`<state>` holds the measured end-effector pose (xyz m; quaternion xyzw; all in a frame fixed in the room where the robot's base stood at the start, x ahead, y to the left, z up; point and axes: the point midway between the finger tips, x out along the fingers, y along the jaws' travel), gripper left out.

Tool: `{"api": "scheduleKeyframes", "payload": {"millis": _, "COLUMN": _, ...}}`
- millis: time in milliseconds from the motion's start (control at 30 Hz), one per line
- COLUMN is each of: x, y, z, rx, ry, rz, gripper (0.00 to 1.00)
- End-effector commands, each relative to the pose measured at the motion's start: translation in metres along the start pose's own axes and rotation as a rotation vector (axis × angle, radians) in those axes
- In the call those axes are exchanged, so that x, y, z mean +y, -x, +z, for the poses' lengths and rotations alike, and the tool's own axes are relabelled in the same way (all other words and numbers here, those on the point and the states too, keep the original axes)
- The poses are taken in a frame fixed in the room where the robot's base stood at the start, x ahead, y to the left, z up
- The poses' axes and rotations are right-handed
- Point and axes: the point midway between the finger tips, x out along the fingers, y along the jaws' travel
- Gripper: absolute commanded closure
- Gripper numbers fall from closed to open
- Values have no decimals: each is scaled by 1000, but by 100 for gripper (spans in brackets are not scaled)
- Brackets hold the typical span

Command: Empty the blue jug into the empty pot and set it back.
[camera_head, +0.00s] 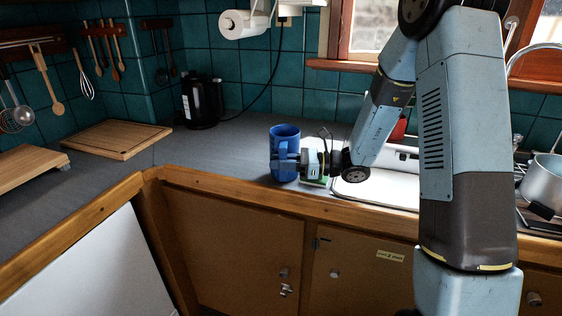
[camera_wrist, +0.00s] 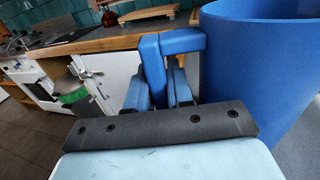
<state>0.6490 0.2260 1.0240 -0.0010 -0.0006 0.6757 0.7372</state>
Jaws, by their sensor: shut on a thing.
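The blue jug (camera_head: 284,139) is upright at the front of the grey counter, left of the sink. I cannot tell whether its base touches the counter. My gripper (camera_head: 290,162) reaches it from the right and is shut on its handle. In the wrist view the jug (camera_wrist: 262,60) fills the right side, and its handle (camera_wrist: 153,62) runs down between the fingers of my gripper (camera_wrist: 158,92). The inside of the jug is mostly hidden. A metal pot (camera_head: 545,180) stands at the far right by the sink, cut off by the picture edge; its contents are not visible.
A black kettle (camera_head: 201,103) stands in the back corner. A wooden board (camera_head: 117,139) lies on the left counter, with another wooden board (camera_head: 28,168) nearer. The white sink area (camera_head: 375,190) is behind my arm. Counter left of the jug is clear.

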Motion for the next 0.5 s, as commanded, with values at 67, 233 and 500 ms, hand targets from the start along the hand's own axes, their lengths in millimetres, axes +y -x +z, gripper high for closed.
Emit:
{"api": "scheduleKeyframes", "payload": {"millis": 67, "x": 0, "y": 0, "z": -2, "rx": 0, "ry": -1, "rz": 0, "gripper": 100}}
{"api": "scheduleKeyframes", "payload": {"millis": 233, "x": 0, "y": 0, "z": -4, "rx": 0, "ry": -1, "rz": 1, "gripper": 100}}
{"api": "scheduleKeyframes", "payload": {"millis": 500, "x": 0, "y": 0, "z": -4, "rx": 0, "ry": 0, "rz": 1, "gripper": 65}}
